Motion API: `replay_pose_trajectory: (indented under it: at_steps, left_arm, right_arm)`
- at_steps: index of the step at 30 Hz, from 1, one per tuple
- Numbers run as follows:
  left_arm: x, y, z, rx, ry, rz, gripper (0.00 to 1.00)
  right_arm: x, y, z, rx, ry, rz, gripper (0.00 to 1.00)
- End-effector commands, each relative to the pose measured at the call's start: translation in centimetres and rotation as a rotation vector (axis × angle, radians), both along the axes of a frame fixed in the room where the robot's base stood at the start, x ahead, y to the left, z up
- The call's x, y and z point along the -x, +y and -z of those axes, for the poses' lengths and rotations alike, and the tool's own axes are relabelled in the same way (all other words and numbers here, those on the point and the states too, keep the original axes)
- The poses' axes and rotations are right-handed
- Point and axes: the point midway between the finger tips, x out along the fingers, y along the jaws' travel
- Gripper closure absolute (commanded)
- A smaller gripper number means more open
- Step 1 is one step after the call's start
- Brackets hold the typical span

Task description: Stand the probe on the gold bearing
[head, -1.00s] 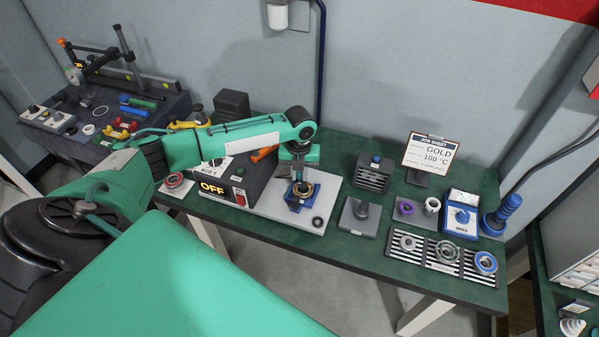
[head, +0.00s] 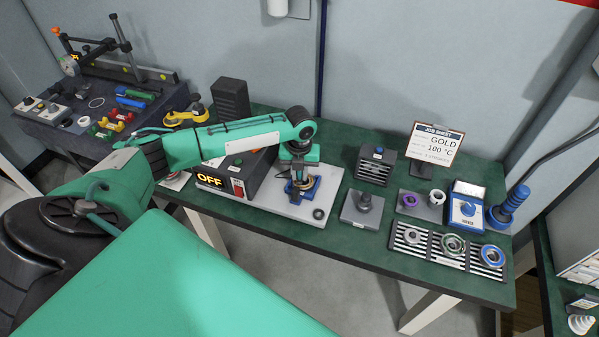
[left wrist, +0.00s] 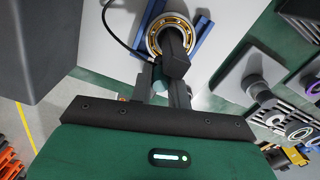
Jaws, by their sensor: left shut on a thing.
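My left gripper (head: 299,183) is directly over the gold bearing (head: 297,197), fingers pointing down, and hides part of it. In the left wrist view the gold bearing (left wrist: 168,32) lies flat as a ring on blue supports (left wrist: 204,38). The gripper (left wrist: 164,82) is shut on the probe (left wrist: 159,76), a small greyish-teal cylinder with a black cable. Dark parts of the gripper cover part of the probe and the bearing. I cannot tell whether the probe's tip touches the bearing. My right gripper is not in view.
A heater box with an OFF display (head: 211,179) stands left of the bearing. A dark ring (head: 318,214) lies on the light plate. A grey post stand (head: 364,203), a slotted rack of rings (head: 447,249) and a job sheet reading GOLD 100 °C (head: 436,144) are to the right.

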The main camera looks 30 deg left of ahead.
Motion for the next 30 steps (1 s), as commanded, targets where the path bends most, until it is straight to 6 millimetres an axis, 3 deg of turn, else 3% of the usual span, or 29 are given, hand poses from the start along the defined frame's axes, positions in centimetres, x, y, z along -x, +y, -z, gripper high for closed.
replay_pose_trajectory:
  at_steps: [27,28,30]
  left_arm:
    - [0.0,0.0,1.5,0.0,0.0,0.0,1.0]
    - [0.0,0.0,1.5,0.0,0.0,0.0,0.78]
    - [0.0,0.0,1.5,0.0,0.0,0.0,0.64]
  right_arm:
    - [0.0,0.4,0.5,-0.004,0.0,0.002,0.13]
    - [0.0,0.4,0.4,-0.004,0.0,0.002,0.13]
    - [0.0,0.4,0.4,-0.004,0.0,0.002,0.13]
